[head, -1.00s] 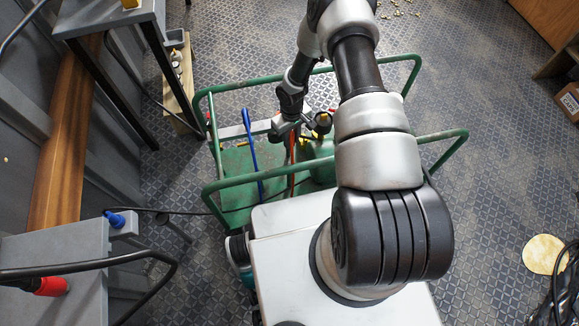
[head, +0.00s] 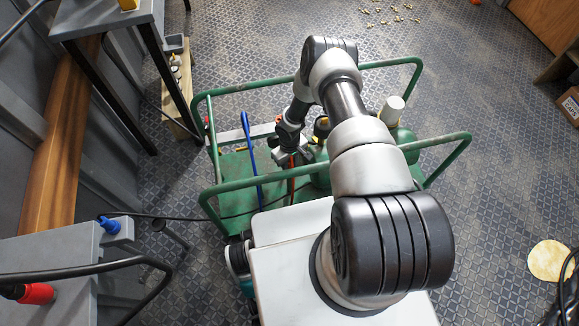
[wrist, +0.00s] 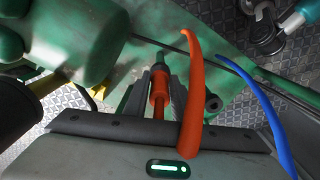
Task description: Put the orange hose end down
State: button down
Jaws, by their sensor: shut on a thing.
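My gripper (wrist: 160,100) is shut on the orange hose end (wrist: 158,86), a ribbed orange fitting with a grey-green tip, in the wrist view. The tip points away from me over the green cart deck (wrist: 140,45); I cannot tell whether it touches it. The orange hose (wrist: 190,95) arches close to the camera on the right of the fingers. In the head view my gripper (head: 286,158) is low inside the cart frame, and a short piece of orange hose (head: 291,186) shows below it. The hose end itself is hidden there.
Green cart rails (head: 335,165) surround my gripper. A blue hose (head: 249,150) stands on its left. A green bottle with a white cap (head: 392,110) stands to its right, partly behind my arm. The cart deck has bare room at the left (head: 232,185).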

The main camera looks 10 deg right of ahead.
jog(key=shift+w+f+b, duration=0.1)
jog(key=shift+f+b, duration=0.45)
jog(key=shift+b, duration=0.25)
jog(key=c, duration=1.5)
grip_release()
jog(key=shift+o, duration=0.2)
jog(key=shift+r, duration=0.15)
